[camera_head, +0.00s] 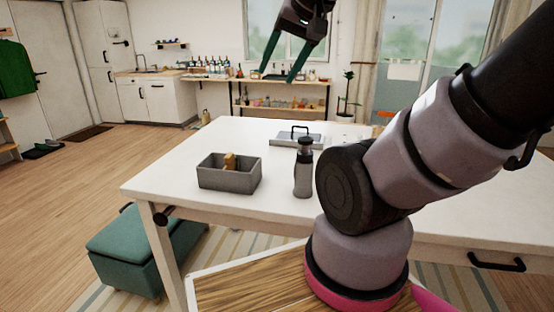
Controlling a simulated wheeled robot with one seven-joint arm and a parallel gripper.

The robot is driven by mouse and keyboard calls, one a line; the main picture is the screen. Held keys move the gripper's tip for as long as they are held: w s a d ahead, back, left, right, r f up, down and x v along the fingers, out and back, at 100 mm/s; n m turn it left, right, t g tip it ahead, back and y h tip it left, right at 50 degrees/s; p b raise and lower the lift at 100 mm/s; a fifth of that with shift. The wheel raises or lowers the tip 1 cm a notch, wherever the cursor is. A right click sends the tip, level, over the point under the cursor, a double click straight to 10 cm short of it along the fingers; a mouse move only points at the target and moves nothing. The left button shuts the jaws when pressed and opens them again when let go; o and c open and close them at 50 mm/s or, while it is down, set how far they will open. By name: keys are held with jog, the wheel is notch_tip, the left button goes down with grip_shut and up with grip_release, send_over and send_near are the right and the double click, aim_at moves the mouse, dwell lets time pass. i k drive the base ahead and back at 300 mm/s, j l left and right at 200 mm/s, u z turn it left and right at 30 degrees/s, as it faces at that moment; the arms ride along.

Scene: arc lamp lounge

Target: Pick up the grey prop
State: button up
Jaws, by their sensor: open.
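My gripper (280,75) hangs at the top of the head view, fingers pointing down. Its two green-tipped fingers are apart with nothing between them, and it appears well above the white table (165,170). A grey bottle-like thing (303,175) with a dark cap stands upright on the table, just left of my arm's large joint. Several things are grey, and I cannot tell for certain which one is the grey prop.
A flat grey item with a dark handle (298,139) lies behind the bottle. My arm hides much of the table's right part. The table's left front is clear. A green bench (140,245) stands by the table. Shelves with bottles stand at the back wall.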

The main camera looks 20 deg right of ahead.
aim_at(303, 173)
jog(key=k+z, duration=0.15)
jog(key=z, duration=0.25)
jog(key=k+z, duration=0.15)
jog(key=z, duration=0.2)
jog(key=k+z, duration=0.1)
jog(key=z, duration=0.3)
